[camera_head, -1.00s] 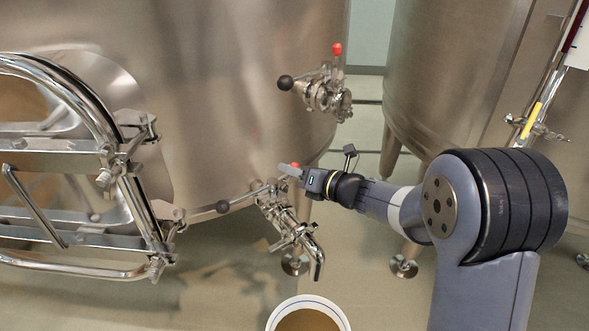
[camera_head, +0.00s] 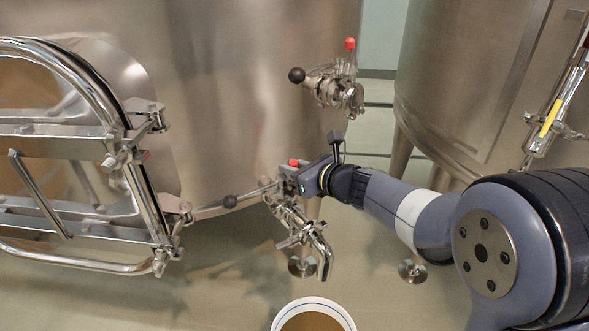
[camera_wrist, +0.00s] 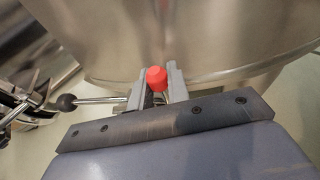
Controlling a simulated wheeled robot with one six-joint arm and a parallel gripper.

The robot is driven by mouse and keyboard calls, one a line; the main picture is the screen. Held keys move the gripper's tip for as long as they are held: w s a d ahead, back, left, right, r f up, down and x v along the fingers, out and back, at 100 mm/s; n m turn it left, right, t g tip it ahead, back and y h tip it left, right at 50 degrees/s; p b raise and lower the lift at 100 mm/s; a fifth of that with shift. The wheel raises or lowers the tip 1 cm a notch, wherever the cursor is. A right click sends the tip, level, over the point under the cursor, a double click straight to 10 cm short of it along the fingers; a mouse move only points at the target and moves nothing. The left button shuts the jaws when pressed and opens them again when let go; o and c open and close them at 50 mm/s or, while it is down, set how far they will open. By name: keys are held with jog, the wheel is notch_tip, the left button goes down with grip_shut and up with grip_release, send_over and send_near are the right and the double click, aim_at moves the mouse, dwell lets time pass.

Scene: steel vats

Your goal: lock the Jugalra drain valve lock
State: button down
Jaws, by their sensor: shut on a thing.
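The drain valve (camera_head: 290,220) is a steel valve with a downward spout, low on the vat's front. Its lever runs left to a dark ball knob (camera_head: 230,201), also visible in the wrist view (camera_wrist: 67,102). Its lock has a red cap (camera_head: 294,162), which stands up between the two jaw fingers in the wrist view (camera_wrist: 156,77). My gripper (camera_head: 289,178) is at the lock from the right, shut on it with a finger on each side. The lock's lower part is hidden by the fingers.
A second valve (camera_head: 333,88) with a red cap and black ball knob sits higher on the vat. A chromed manway door (camera_head: 140,190) stands at left. A round container (camera_head: 280,322) is on the floor below the spout. Another vat (camera_head: 455,90) stands at right.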

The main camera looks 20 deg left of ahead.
dwell(0.4)
jog(key=c, duration=1.4)
grip_release()
jog(key=shift+o, duration=0.2)
jog(key=p+v, duration=0.2)
jog(key=v, duration=0.8)
jog(key=shift+s+d, duration=0.25)
jog(key=shift+d, duration=0.05)
jog(key=shift+r, duration=0.1)
